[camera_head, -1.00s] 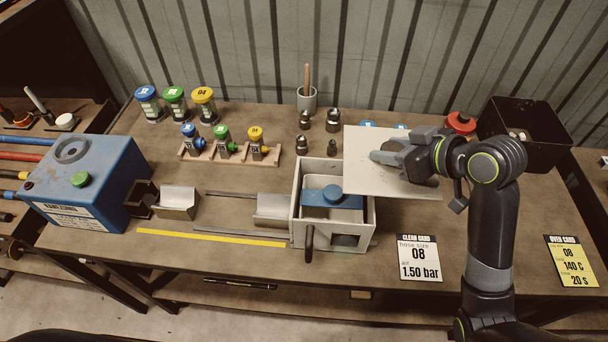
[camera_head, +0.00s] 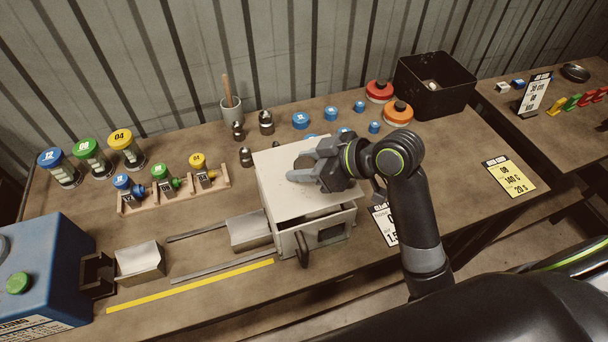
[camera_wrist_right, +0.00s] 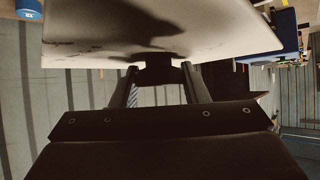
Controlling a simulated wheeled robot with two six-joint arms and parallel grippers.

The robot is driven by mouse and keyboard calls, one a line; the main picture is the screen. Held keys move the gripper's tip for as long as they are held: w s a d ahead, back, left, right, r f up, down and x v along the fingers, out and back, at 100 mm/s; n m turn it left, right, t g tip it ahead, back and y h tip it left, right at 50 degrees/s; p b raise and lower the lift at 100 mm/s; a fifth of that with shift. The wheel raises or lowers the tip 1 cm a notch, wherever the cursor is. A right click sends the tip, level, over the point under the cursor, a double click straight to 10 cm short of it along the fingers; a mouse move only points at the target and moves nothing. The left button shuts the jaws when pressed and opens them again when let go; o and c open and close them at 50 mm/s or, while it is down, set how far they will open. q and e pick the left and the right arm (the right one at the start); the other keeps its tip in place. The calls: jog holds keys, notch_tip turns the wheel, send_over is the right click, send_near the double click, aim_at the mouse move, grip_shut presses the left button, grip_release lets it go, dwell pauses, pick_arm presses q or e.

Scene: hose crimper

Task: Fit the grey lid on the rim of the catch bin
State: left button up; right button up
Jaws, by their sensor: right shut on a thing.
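The grey lid (camera_head: 275,180) is a flat pale square plate. In the head view it lies over the catch bin, covering most of its top. My right gripper (camera_head: 304,170) is shut on the lid's grip, from the right. The right wrist view shows the lid (camera_wrist_right: 95,32) at my right gripper's fingertips (camera_wrist_right: 158,78). My left gripper is out of view.
A metal chute (camera_head: 250,230) stands left of the bin. Dark fittings (camera_head: 266,122) and a cup (camera_head: 231,110) stand behind it, with blue caps (camera_head: 301,121) to the back right. A white card (camera_head: 385,222) lies right of the bin, partly behind my arm.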

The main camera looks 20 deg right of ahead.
notch_tip(320, 180, down, 4)
jog(key=shift+a+r, duration=0.1)
jog(key=shift+a, duration=0.05)
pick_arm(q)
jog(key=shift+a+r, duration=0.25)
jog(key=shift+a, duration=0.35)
pick_arm(e)
jog(key=shift+w+f, duration=0.1)
jog(key=shift+f, duration=0.25)
jog(key=o, duration=1.1)
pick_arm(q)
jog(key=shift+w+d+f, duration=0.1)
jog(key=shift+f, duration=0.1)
